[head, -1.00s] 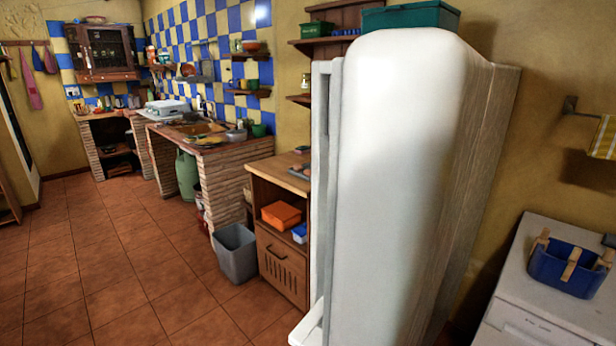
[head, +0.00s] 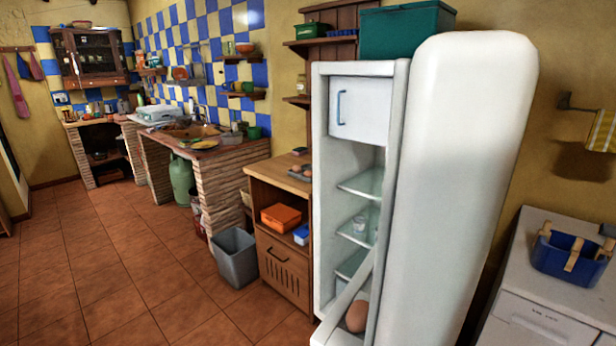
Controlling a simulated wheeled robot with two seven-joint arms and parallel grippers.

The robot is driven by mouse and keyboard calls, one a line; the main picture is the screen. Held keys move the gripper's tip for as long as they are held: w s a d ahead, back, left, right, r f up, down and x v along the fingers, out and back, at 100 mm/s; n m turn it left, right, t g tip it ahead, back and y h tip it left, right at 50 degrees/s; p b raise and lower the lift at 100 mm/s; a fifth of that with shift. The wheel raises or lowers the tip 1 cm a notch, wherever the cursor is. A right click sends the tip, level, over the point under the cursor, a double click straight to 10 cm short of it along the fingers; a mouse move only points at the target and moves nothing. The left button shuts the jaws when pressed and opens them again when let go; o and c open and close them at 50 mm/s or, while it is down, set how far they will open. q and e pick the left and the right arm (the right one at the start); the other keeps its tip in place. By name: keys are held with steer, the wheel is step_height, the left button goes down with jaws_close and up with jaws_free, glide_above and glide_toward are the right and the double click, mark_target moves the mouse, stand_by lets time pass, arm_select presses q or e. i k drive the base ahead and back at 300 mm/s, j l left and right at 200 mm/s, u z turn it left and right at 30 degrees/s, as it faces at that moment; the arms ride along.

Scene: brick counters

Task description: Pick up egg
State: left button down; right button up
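A brown egg (head: 357,316) shows low in the open white fridge (head: 322,190), behind a slanted white edge that hides part of it. I cannot tell exactly what the egg rests on. The fridge door (head: 460,130) stands open on the right side of the interior. Neither of my grippers shows in the head view, so their distance from the egg cannot be seen.
Glass shelves (head: 362,186) with small glasses sit above the egg, under a shut freezer compartment (head: 360,108). A wooden cabinet (head: 285,265) and grey bin (head: 235,256) stand left of the fridge. A blue basket (head: 568,258) is on the right. The tiled floor (head: 110,260) at left is clear.

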mark_target(309, 173)
steer(key=i+j+z, duration=0.1)
steer(key=j, duration=0.5)
steer(key=i+j+z, duration=0.1)
steer(key=j, duration=0.55)
steer(key=i+j+z, duration=0.1)
steer(key=j, duration=0.55)
steer(key=i+j+z, duration=0.2)
steer(key=i+j, duration=0.4)
steer(key=i, duration=0.3)
steer(key=i+j+z, duration=0.2)
steer(key=i+j, duration=0.55)
steer(key=i+j+z, duration=0.1)
steer(key=i, duration=0.35)
steer(key=i+j+z, duration=0.1)
steer(key=i, duration=0.35)
steer(key=i+j+z, duration=0.1)
steer(key=i, duration=0.35)
